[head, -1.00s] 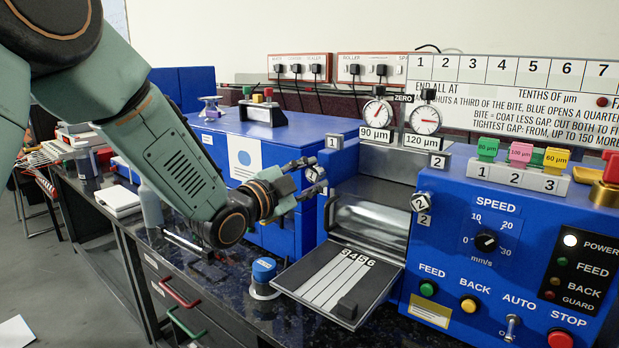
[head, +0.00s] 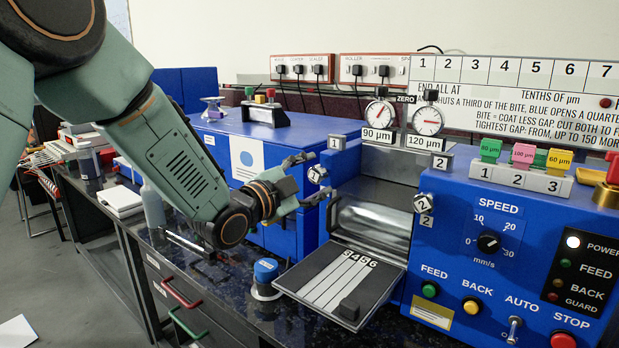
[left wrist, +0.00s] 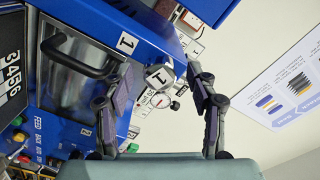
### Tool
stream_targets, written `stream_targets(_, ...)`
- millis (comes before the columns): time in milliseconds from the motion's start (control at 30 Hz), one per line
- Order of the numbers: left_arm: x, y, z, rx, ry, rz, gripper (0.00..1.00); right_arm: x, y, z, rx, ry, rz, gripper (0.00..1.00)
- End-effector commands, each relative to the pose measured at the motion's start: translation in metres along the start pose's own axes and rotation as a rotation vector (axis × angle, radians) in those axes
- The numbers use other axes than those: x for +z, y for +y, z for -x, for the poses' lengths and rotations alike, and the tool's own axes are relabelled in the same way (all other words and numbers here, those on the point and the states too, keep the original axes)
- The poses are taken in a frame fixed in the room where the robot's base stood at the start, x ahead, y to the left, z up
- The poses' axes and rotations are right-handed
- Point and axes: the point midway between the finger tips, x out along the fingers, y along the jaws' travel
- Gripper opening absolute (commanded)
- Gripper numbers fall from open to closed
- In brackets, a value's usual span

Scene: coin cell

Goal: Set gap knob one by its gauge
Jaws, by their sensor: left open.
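In the left wrist view the knob (left wrist: 160,77) sits between the fingertips, with a visible space to the right finger; contact on the left is unclear. Gauge one (head: 379,113) is a round white dial above a 90 µm label, its needle pointing to the upper right. Gauge two (head: 428,121) stands beside it above a 120 µm label. My right gripper is not seen.
Knob two (head: 421,203) is on the right side of the roller opening. A dark sloped plate (head: 299,277) juts out in front. A blue-capped jar (head: 265,271) stands left of it. The control panel (head: 464,274) is at right.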

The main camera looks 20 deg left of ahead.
Motion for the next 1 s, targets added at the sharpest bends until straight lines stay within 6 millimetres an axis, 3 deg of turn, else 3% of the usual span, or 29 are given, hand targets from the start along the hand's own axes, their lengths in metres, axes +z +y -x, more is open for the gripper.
stream_targets(167, 0.001, -0.001, 0.012, -0.001, -0.002, 0.004, 0.58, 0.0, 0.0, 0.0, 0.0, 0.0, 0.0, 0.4)
stream_targets(600, 0.0, -0.001, 0.078, -0.004, 0.0, 0.007, 0.58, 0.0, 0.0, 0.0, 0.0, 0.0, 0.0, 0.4)
stream_targets(1000, 0.001, -0.001, 0.112, -0.003, -0.003, 0.005, 0.58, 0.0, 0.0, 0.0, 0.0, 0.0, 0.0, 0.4)
